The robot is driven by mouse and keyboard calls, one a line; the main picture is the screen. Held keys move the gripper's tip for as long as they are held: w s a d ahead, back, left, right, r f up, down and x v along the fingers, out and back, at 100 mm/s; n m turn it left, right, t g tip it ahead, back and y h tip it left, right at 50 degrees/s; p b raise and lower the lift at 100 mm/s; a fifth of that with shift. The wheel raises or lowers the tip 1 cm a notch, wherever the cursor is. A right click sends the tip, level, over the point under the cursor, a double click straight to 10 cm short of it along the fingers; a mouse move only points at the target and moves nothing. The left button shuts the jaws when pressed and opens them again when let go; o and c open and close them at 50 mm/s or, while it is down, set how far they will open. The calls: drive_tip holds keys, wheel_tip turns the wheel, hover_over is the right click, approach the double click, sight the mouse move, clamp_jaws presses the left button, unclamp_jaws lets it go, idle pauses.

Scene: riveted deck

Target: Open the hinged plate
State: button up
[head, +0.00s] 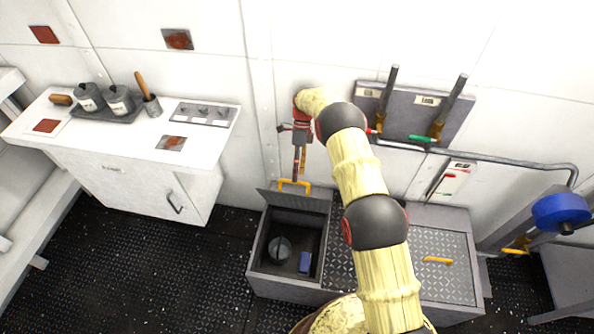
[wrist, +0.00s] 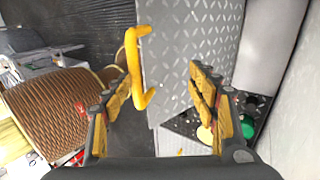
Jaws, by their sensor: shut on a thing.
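The hinged plate (head: 290,201) stands raised at the back of the open left compartment of the grey deck box (head: 285,284). Its yellow handle (head: 295,184) is at its top edge. In the wrist view the treaded plate (wrist: 190,50) fills the middle, with the yellow handle (wrist: 138,70) near the left finger. In the head view my gripper (head: 298,166) reaches down to the handle from above, at the wall.
The compartment holds a dark round thing (head: 280,248) and a blue block (head: 304,262). A second treaded lid (head: 445,275) with a yellow handle lies shut at right. A white counter (head: 140,140) stands at left. A lever panel (head: 410,115) and pipe are on the wall.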

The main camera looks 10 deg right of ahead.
drive_tip(key=shift+d+f, duration=0.15)
drive_tip(key=shift+c, duration=0.4)
drive_tip(key=shift+r, duration=0.3)
drive_tip(key=shift+c, duration=0.6)
wheel_tip(320, 180, up, 10)
drive_tip(key=shift+f, duration=0.1)
drive_tip(key=shift+c, duration=0.2)
drive_tip(key=shift+c, duration=0.5)
